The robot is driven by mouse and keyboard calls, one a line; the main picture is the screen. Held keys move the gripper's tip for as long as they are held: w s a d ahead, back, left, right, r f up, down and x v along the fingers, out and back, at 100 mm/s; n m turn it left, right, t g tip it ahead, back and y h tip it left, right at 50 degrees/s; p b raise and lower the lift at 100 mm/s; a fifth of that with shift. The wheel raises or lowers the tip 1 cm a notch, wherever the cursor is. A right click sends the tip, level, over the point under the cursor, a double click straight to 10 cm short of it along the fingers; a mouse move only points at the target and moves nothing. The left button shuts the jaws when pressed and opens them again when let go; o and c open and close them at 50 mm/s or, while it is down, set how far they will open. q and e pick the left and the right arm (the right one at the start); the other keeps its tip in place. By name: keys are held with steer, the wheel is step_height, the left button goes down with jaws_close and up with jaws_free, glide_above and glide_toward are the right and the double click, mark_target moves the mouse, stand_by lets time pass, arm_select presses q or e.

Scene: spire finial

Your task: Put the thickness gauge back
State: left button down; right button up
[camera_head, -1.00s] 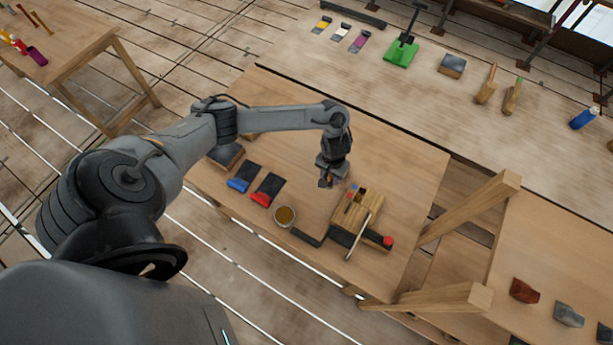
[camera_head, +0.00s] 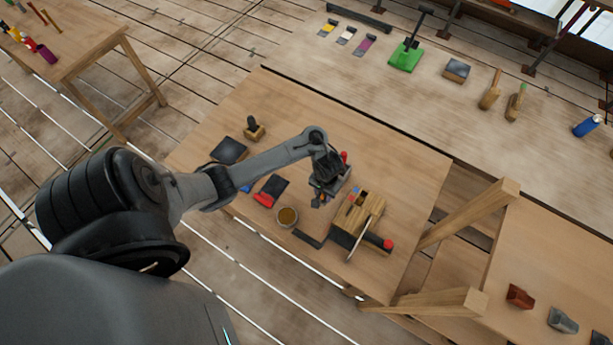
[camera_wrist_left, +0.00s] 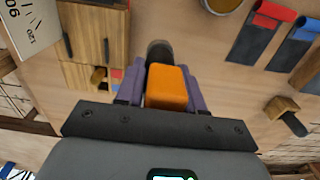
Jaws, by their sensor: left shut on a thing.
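My left gripper (camera_head: 319,201) is shut on a small orange-handled tool, which I take to be the thickness gauge. In the left wrist view the orange handle (camera_wrist_left: 167,87) sits between the purple fingers (camera_wrist_left: 163,92), with a dark rounded end beyond it. The tool is held above the table, close to the left of a wooden holder block (camera_head: 366,212). The block has openings in its top and small blue and red marks; it also shows in the left wrist view (camera_wrist_left: 84,48). My right gripper is not in view.
A round tin (camera_head: 287,216) and a red-edged dark pad (camera_head: 271,190) lie left of the block. A dark flat bar (camera_head: 308,238) lies in front. A grey item with a red top (camera_head: 345,158) stands behind my gripper. The table's back right is clear.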

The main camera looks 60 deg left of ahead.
arm_select(q)
steer(key=shift+s+a+f, duration=0.1)
steer(key=shift+a+f, duration=0.1)
steer(key=shift+f, duration=0.1)
steer(key=shift+s+a+f+b, duration=0.1)
steer(key=shift+a+f+b, duration=2.05)
steer(key=shift+a+f, duration=0.6)
steer(key=shift+a+f+b, duration=2.15)
steer(key=shift+a+f, duration=0.35)
steer(key=shift+a, duration=0.4)
steer(key=shift+f, duration=0.1)
steer(key=c, duration=0.7)
jaws_free()
